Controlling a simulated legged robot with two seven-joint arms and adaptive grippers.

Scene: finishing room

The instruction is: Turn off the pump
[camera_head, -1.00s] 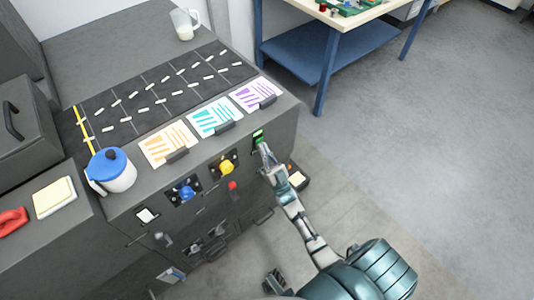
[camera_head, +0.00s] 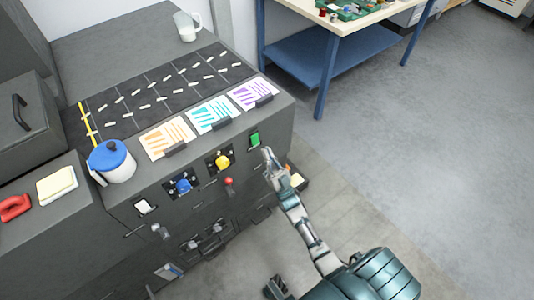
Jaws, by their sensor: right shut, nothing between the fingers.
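The dark grey machine's front panel (camera_head: 125,216) carries several controls. A green rocker switch (camera_head: 255,139) sits at its right end. A yellow knob (camera_head: 222,162), a blue knob (camera_head: 183,185), a red-tipped lever (camera_head: 230,182) and a white switch (camera_head: 145,207) are further left. No readable label shows which one belongs to the pump. My right gripper (camera_head: 267,153) is shut and empty, just below and right of the green switch, with a small gap between them.
A red-handled object (camera_head: 14,207) and a yellow pad (camera_head: 57,185) lie at left. A blue-legged workbench (camera_head: 323,75) stands behind. The floor at right is clear.

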